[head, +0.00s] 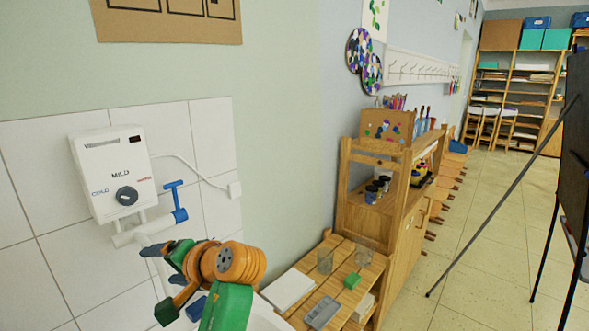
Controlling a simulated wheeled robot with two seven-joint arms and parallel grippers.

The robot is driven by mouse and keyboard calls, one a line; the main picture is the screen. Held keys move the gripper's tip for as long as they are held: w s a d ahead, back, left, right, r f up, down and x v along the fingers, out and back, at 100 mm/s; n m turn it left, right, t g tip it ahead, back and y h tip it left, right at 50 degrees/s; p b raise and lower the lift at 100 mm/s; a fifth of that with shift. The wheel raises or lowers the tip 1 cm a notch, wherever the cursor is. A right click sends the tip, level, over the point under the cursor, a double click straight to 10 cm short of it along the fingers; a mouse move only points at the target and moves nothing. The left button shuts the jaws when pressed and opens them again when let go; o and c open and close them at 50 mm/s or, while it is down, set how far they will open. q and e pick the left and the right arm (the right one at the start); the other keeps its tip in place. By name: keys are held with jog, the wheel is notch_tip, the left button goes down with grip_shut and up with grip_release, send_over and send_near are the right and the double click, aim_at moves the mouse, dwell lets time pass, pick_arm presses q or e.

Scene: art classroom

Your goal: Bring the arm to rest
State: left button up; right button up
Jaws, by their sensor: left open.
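My left gripper (160,281) is at the lower left of the head view, with the orange and green arm behind it. Its fingers are apart, one above the other, and I see nothing held between them. It is in front of the white pipe below the water heater and over the edge of a white basin, partly covered by my arm. Whether it touches the pipe I cannot tell. My right gripper is out of view.
A white water heater (113,172) with a blue-handled tap (176,202) is on the tiled wall close by. A low wooden bench (343,285) with glass jars stands to the right, beside a wooden cabinet (405,248). A dark easel (572,160) stands at far right. Floor between is clear.

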pick_arm(q)
jog(key=s+f+g+h, duration=0.1)
jog(key=s+f+h, duration=0.3)
jog(key=f, duration=0.7)
jog(key=s+f+h, duration=0.2)
jog(key=s+f, duration=0.3)
jog(key=f, duration=0.6)
jog(key=s+d+f+g+h, duration=0.1)
jog(key=s+d+f+h, duration=0.25)
jog(key=s, duration=0.55)
jog(key=s+d+f+g+h, duration=0.1)
jog(key=s+d+f+h, duration=0.2)
jog(key=s, duration=0.6)
notch_tip(320, 180, down, 20)
jog(key=s+y+b, duration=0.1)
jog(key=b, duration=0.4)
jog(key=s+a+f+g+b, duration=0.1)
jog(key=s+f+b, duration=0.4)
jog(key=s+f, duration=0.8)
notch_tip(320, 180, down, 4)
jog(key=shift+a+r+g, duration=0.1)
jog(key=shift+a+g, duration=0.2)
jog(key=shift+g, duration=0.3)
